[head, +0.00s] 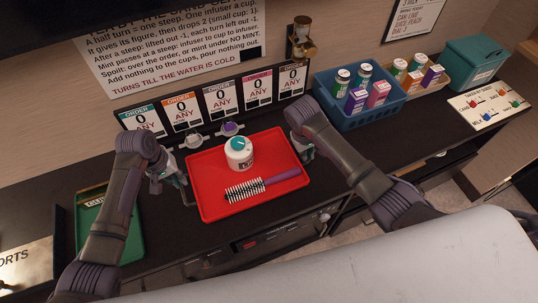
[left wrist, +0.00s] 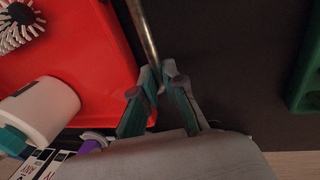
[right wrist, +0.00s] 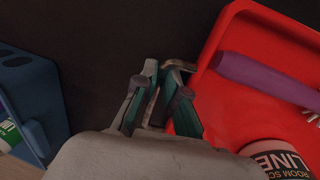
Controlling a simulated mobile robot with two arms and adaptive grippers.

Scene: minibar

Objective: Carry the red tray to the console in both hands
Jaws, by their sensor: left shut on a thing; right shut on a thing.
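The red tray (head: 212,191) is level over the dark counter in the head view; I cannot tell whether it touches the counter. On it stand a white jar with a teal lid (head: 240,158) and a round brush with a purple handle (head: 262,184), lying on its side. My left gripper (head: 178,183) is at the tray's left side. In the left wrist view its fingers (left wrist: 160,78) are closed on a metal handle (left wrist: 143,32). My right gripper (head: 307,153) is at the tray's right side. In the right wrist view its fingers (right wrist: 165,72) are closed beside the rim, the grasped part mostly hidden.
Behind the tray are small cups, one with purple (head: 230,128), and a row of order cards (head: 221,100). A blue crate (head: 345,117) of bottles stands to the right, with a teal bin (head: 474,62) beyond. A green tray (head: 88,217) lies left. Drawers line the counter's front.

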